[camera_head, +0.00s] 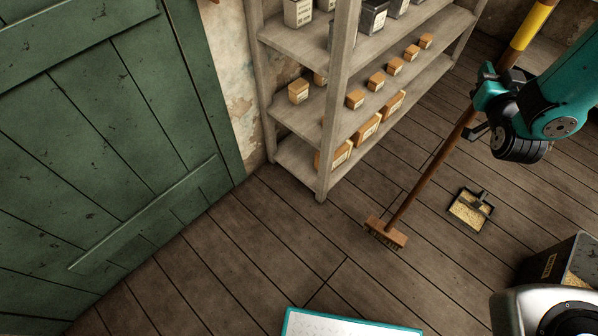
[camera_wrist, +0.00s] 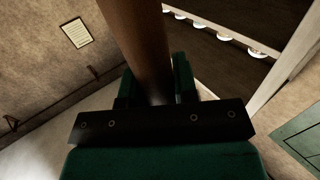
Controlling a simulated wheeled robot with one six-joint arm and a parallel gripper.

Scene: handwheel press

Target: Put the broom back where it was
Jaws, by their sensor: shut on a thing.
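The broom (camera_head: 429,172) has a long brown handle with a yellow band near its top and a brown block head with bristles. It is tilted, with its head low, at or close above the wooden floor near the shelf's front leg. My gripper (camera_head: 474,118) is shut on the handle at upper right in the head view. In the wrist view the handle (camera_wrist: 140,45) rises between the jaws of my gripper (camera_wrist: 155,88). The handle's top end is out of frame in the head view.
A grey wooden shelf (camera_head: 341,107) holds boxes and tins. A green plank door (camera_head: 95,140) is at left. A dustpan (camera_head: 470,209) with yellowish debris lies on the floor, and a dark bin (camera_head: 562,262) stands at lower right. The floor (camera_head: 240,250) between door and broom is clear.

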